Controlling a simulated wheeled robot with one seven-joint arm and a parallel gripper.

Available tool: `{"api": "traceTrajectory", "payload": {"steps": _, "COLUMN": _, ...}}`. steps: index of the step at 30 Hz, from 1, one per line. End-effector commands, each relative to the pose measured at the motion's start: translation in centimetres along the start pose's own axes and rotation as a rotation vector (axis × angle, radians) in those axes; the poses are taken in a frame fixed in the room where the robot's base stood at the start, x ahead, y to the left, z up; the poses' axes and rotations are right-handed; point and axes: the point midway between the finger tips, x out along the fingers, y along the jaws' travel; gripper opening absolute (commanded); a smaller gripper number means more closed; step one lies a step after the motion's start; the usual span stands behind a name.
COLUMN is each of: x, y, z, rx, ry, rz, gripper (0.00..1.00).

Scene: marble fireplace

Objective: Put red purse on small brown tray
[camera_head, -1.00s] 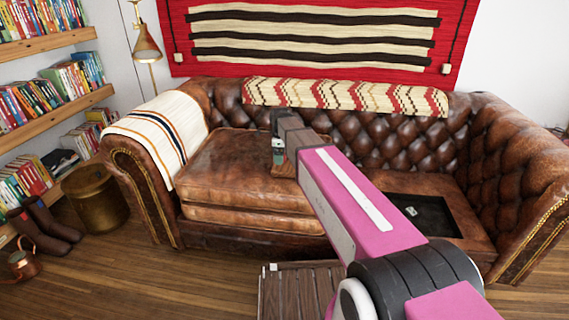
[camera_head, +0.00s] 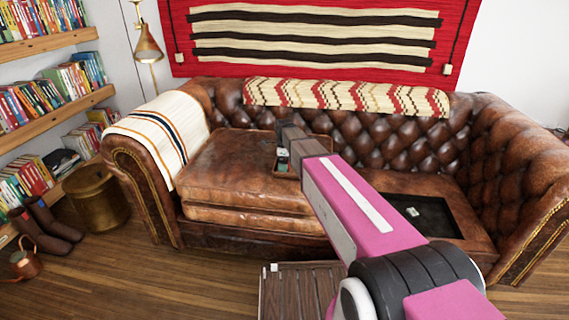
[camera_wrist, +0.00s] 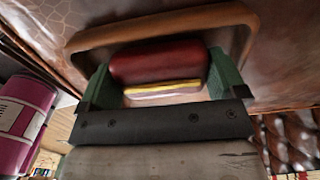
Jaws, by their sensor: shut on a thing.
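A red purse (camera_wrist: 158,60) sits between the green fingers of my gripper (camera_wrist: 160,82) in the wrist view, and the gripper is shut on it. A yellow and pinkish strip shows along its near edge. The small brown tray (camera_wrist: 165,26) frames the purse from behind, its raised rim curving around it. In the head view my gripper (camera_head: 283,159) is over the tray (camera_head: 287,174) on the sofa's left seat cushion. The purse cannot be made out there. Whether the purse touches the tray floor cannot be told.
The brown leather sofa (camera_head: 240,170) has a buttoned backrest behind the gripper. A dark tray (camera_head: 432,222) with a small object lies on the right seat. A slatted wooden table (camera_head: 295,290) stands in front. The left cushion is clear left of the tray.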

Motion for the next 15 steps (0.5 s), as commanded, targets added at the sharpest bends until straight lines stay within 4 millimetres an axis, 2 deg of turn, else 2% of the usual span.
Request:
{"api": "traceTrajectory", "payload": {"steps": 2, "x": 0.2, "y": 0.0, "z": 0.0, "rx": 0.000, "ry": 0.000, "rz": 0.000, "gripper": 0.65}}
{"api": "traceTrajectory", "payload": {"steps": 3, "x": 0.2, "y": 0.0, "z": 0.0, "rx": 0.000, "ry": 0.000, "rz": 0.000, "gripper": 1.00}}
{"api": "traceTrajectory", "payload": {"steps": 11, "x": 0.0, "y": 0.0, "z": 0.0, "rx": 0.000, "ry": 0.000, "rz": 0.000, "gripper": 1.00}}
{"api": "traceTrajectory", "payload": {"steps": 15, "x": -1.1, "y": 0.0, "z": 0.0, "rx": 0.000, "ry": 0.000, "rz": -0.001, "gripper": 1.00}}
